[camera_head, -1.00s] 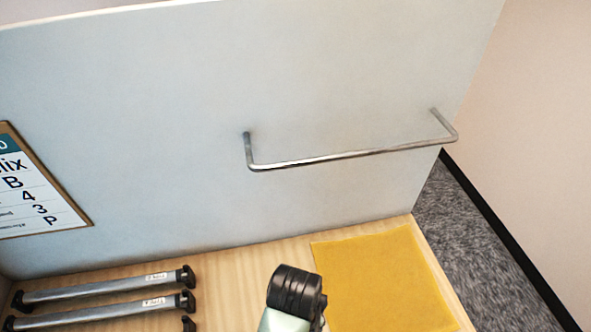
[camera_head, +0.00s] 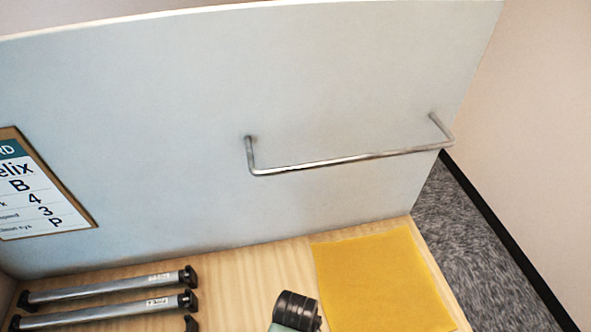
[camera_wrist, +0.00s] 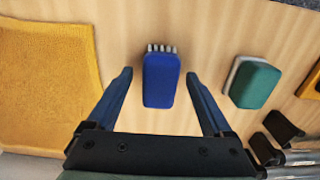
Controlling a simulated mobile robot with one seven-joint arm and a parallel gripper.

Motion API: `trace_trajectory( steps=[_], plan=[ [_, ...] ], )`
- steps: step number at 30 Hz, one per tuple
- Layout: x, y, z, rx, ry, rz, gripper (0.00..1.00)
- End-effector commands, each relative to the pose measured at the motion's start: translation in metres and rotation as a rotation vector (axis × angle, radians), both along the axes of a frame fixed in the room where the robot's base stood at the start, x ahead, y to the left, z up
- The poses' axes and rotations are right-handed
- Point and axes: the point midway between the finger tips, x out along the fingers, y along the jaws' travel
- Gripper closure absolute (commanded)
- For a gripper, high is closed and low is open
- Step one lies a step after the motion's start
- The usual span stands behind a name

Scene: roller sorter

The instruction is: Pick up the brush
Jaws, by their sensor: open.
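A brush (camera_wrist: 161,80) with a blue back and a row of pale bristles at its far end lies on the wooden surface in the wrist view. My gripper (camera_wrist: 159,76) is open, with one finger on each side of the brush and a gap to both sides. I cannot tell the height of the fingertips above the surface. The brush is not visible in the head view.
A yellow cloth (camera_head: 378,280) lies right on the wooden surface (camera_head: 238,272). Rollers (camera_head: 110,289) lie left. A grey panel (camera_head: 330,90) with a metal bar (camera_head: 330,163) stands behind. A green-topped block (camera_wrist: 256,84) lies right of the brush in the wrist view.

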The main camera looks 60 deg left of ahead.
Motion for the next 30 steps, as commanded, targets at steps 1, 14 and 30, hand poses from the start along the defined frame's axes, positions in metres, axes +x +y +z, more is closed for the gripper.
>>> trace_trajectory(
  steps=[1, 14, 30],
  plan=[
    [0.000, 0.000, 0.000, 0.000, 0.000, 0.000, 0.17],
    [0.000, 0.000, 0.001, 0.000, 0.000, 0.000, 0.94],
    [0.001, 0.001, 0.028, 0.003, -0.003, 0.000, 1.00]
  ],
)
